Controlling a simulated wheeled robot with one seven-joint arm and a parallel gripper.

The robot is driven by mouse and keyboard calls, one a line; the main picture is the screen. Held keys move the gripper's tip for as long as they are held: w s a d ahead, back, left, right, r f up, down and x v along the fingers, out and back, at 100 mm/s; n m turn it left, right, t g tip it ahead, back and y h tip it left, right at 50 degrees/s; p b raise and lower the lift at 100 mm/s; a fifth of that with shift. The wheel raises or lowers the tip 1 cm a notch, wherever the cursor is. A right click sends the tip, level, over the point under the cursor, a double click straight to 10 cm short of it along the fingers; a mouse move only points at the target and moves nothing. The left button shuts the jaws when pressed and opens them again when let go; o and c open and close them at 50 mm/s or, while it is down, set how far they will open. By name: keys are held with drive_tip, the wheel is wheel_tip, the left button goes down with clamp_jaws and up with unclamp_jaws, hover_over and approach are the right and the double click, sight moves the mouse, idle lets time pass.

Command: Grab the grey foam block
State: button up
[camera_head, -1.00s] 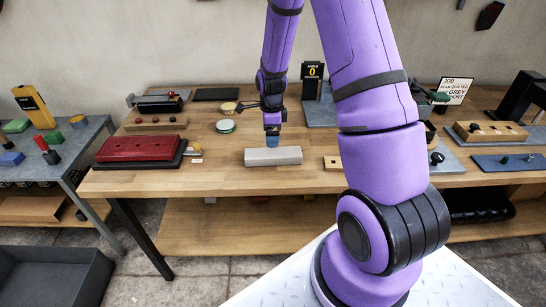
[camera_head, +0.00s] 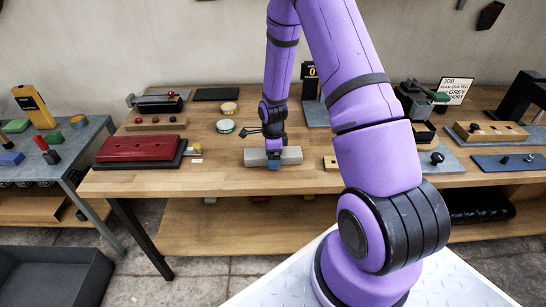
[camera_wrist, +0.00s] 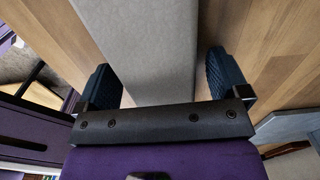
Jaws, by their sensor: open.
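The grey foam block (camera_head: 291,155) is a long, flat-topped bar lying near the front edge of the wooden bench. In the head view my gripper (camera_head: 274,163) is over its middle, with a blue fingertip in front of its near face. In the wrist view the block (camera_wrist: 150,40) runs between the two blue ridged fingers of my gripper (camera_wrist: 163,78). The fingers are apart, one on each side. A gap shows on the right; the left finger looks close to the block's edge. Contact cannot be told.
The wooden bench top (camera_head: 222,180) is clear just left of the block. A red case (camera_head: 140,148) on a dark base lies further left. A small wooden piece (camera_head: 331,163) lies to the right. Round tins (camera_head: 225,126) stand behind.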

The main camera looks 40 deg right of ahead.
drive_tip(key=c, duration=1)
drive_tip(key=shift+r, duration=0.2)
